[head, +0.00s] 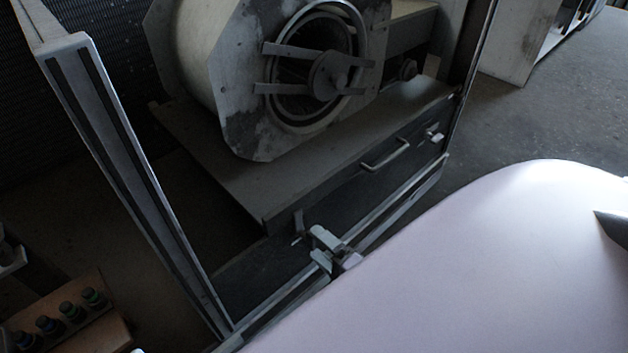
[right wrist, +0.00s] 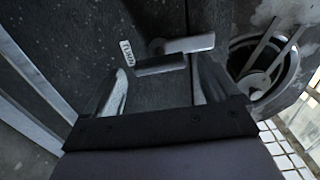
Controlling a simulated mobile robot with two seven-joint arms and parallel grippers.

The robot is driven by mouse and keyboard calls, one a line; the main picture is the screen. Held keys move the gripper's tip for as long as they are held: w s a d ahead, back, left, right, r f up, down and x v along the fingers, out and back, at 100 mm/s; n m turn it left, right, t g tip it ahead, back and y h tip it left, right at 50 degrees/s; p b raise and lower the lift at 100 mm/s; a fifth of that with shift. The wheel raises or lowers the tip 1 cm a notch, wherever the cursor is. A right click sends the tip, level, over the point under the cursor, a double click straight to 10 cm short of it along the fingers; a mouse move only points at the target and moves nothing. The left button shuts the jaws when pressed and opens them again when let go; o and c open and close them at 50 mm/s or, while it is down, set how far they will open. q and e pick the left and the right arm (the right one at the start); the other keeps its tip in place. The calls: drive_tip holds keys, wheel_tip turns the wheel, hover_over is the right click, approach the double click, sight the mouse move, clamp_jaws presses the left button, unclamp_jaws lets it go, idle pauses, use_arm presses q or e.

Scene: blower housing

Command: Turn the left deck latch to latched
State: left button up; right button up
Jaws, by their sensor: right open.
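The left deck latch (head: 298,222) is a small dark grey lever on the front face of the deck, below the blower. In the right wrist view the latch (right wrist: 160,65) shows as a dark bar with a lighter grey bar beside it, near a small white label (right wrist: 127,53) whose text I cannot read. My right gripper (head: 322,248) is open just in front of the latch, its jaws empty. In the wrist view its fingers (right wrist: 155,85) stand apart, with the dark bar showing between their tips. Contact cannot be told. My left gripper is not in view.
The blower housing (head: 215,80) sits on the deck (head: 235,180). A bar handle (head: 385,155) and another latch (head: 434,136) are on the deck front, to the right. A frame post (head: 130,170) stands left, and a frame rail (head: 400,203) runs below the deck front.

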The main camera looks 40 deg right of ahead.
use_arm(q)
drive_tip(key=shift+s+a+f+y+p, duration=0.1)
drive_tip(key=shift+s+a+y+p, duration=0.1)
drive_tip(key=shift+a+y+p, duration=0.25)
use_arm(e)
drive_tip(key=s, duration=0.4)
drive_tip(key=shift+s+d, duration=0.2)
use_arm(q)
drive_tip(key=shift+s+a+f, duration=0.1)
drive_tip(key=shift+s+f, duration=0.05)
